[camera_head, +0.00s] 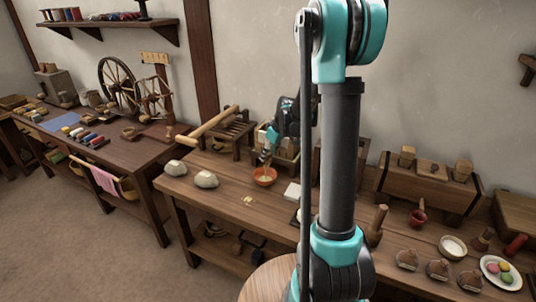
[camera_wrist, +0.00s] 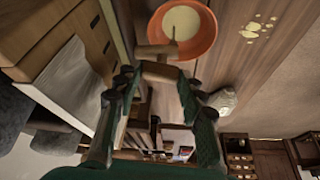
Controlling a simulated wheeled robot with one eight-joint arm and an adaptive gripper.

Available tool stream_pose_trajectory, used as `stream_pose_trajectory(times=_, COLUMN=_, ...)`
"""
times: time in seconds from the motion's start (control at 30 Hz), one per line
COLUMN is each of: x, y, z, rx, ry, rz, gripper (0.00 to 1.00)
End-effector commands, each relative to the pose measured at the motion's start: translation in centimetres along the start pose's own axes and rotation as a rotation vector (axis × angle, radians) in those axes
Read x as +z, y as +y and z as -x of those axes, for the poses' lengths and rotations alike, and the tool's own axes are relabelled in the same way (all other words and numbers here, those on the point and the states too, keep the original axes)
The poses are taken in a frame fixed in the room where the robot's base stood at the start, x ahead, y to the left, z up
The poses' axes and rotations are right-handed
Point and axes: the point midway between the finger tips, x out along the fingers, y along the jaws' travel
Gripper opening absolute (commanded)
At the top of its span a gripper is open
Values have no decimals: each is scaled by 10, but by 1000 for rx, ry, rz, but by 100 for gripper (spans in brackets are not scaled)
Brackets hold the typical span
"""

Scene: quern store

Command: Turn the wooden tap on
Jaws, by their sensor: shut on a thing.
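The wooden tap (camera_wrist: 155,51) shows in the wrist view as a light brown piece with a short crossbar, at the edge of the orange bowl in the picture. My gripper (camera_wrist: 158,74) has its two dark green fingers on either side of the tap's wood and is shut on it. In the head view my gripper (camera_head: 268,150) is just above the orange bowl (camera_head: 265,180), and the tap is too small and covered to make out. The bowl, also in the wrist view (camera_wrist: 211,41), holds something pale yellow. A thin pale stream seems to show there.
The wooden table (camera_head: 228,205) holds two pale rounded lumps (camera_head: 206,179) left of the bowl and small yellow bits (camera_head: 248,201) in front. A wooden rack (camera_head: 228,130) stands behind. A plate of coloured balls (camera_head: 501,272) is far right. My arm hides the table's middle.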

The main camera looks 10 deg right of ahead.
Motion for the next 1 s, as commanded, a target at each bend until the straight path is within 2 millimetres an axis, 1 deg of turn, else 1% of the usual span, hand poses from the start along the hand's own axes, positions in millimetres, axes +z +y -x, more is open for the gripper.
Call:
stream_pose_trajectory(times=0.2, x=0, y=2, z=0, rx=-55, ry=-1, rz=134, gripper=10)
stream_pose_trajectory(times=0.4, x=0, y=2, z=0, rx=-88, ry=-1, rz=213, gripper=10)
stream_pose_trajectory(times=0.6, x=0, y=2, z=0, rx=-102, ry=-1, rz=250, gripper=10)
stream_pose_trajectory(times=1.0, x=0, y=2, z=0, rx=-105, ry=-1, rz=258, gripper=10)
